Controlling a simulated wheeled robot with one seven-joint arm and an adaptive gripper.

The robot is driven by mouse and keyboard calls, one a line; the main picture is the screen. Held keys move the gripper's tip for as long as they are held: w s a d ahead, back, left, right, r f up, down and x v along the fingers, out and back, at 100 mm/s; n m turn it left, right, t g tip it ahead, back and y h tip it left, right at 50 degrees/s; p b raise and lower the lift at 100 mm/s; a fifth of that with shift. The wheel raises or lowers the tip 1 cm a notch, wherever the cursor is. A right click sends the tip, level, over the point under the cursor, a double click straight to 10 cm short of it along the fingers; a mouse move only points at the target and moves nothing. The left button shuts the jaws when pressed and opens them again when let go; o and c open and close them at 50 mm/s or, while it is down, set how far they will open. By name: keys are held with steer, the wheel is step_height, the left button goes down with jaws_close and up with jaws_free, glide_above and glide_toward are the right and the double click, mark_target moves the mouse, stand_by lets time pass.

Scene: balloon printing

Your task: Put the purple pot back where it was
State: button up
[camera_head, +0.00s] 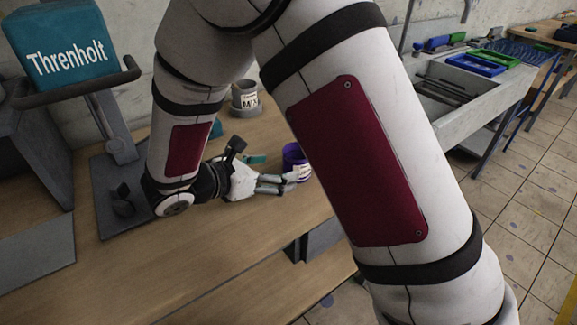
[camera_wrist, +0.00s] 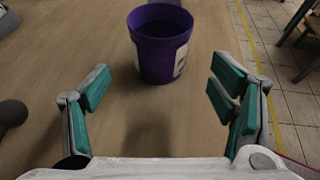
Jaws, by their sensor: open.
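The purple pot (camera_wrist: 160,45) stands upright on the wooden table in the wrist view, ahead of my gripper (camera_wrist: 163,92). It has a pale label on its right side. My gripper is open and empty, and its teal-padded fingers sit short of the pot, one to each side. In the head view the purple pot (camera_head: 296,158) is near the table's front right edge, partly hidden by my arm. There my gripper (camera_head: 285,183) is beside it, low over the table.
A grey pot labelled MIX (camera_head: 245,98) stands at the back of the table. A grey stand (camera_head: 120,130) with a teal Threnholt block (camera_head: 65,52) is at left. A trough (camera_head: 450,100) and tiled floor (camera_head: 530,200) lie to the right. The wooden table (camera_head: 170,265) is bare at the front.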

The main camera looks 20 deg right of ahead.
steer(key=v, duration=0.5)
steer(key=s+d+r+m+g+y, duration=0.3)
steer(key=s+d+r+m+g, duration=0.3)
steer(key=s+d+r+m, duration=0.5)
steer(key=s+m+t+y, duration=0.2)
steer(key=s+m+y, duration=0.7)
steer(key=s, duration=0.7)
steer(key=m, duration=0.3)
steer(key=shift+s+f, duration=0.15)
steer(key=shift+f, duration=0.05)
steer(key=shift+a, duration=0.1)
step_height(320, 180, up, 10)
steer(key=t+p, duration=0.2)
steer(key=p, duration=0.7)
steer(key=shift+r, duration=0.25)
